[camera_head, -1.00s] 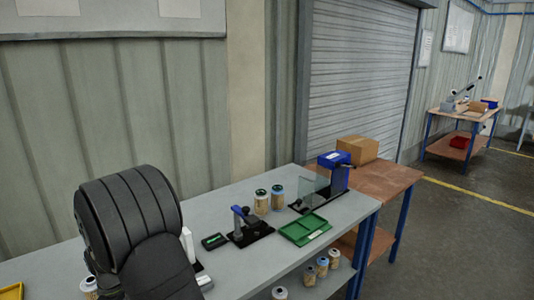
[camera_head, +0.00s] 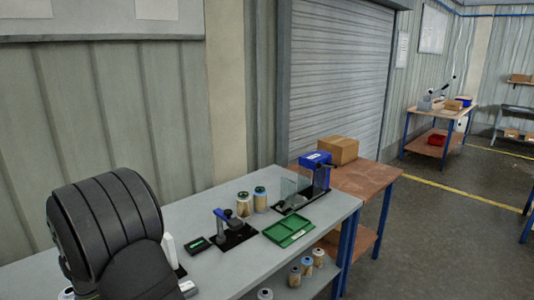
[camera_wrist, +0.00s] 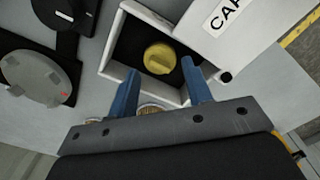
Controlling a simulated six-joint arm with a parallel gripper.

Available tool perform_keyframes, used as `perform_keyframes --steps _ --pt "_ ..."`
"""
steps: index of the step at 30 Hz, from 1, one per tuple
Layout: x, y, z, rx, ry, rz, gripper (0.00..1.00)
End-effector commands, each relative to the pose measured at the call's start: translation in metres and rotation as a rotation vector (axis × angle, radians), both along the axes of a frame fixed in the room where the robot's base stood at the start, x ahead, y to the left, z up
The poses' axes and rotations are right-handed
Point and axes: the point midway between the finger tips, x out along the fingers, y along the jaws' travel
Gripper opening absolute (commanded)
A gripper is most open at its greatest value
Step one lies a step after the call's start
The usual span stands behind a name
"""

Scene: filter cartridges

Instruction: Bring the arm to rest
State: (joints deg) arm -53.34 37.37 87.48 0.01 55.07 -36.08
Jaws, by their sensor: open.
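In the wrist view, my gripper (camera_wrist: 160,70) shows two blue fingers spread apart with nothing held between them. Beyond the fingertips is a white-walled box (camera_wrist: 113,72) with a dark inside and a round yellow piece (camera_wrist: 159,58) in it. A white panel marked "CAR" (camera_wrist: 262,22) adjoins it; the rest of its lettering is cut off. A round tan-rimmed thing (camera_wrist: 150,109) shows partly behind the gripper's base. In the head view, my dark arm fills the lower left, and the gripper is hidden or out of frame.
The grey bench (camera_head: 215,265) carries a black-based blue press (camera_head: 228,228), two jars (camera_head: 252,202), a green tray (camera_head: 288,231) and a clear-shielded blue device (camera_head: 316,160). Several cartridges (camera_head: 306,266) stand on the lower shelf. A cardboard box (camera_head: 338,149) sits on the brown table. A grey disc-shaped device (camera_wrist: 38,78) lies left of the gripper.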

Motion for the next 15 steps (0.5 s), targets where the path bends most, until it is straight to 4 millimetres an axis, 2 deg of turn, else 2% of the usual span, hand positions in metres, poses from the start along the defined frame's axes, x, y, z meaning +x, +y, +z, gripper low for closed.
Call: perform_keyframes --steps 4,15 --pt "-0.001 -0.001 -0.027 -0.005 0.004 0.000 0.46" --pt "0.000 0.001 0.052 0.003 -0.002 0.000 0.46"
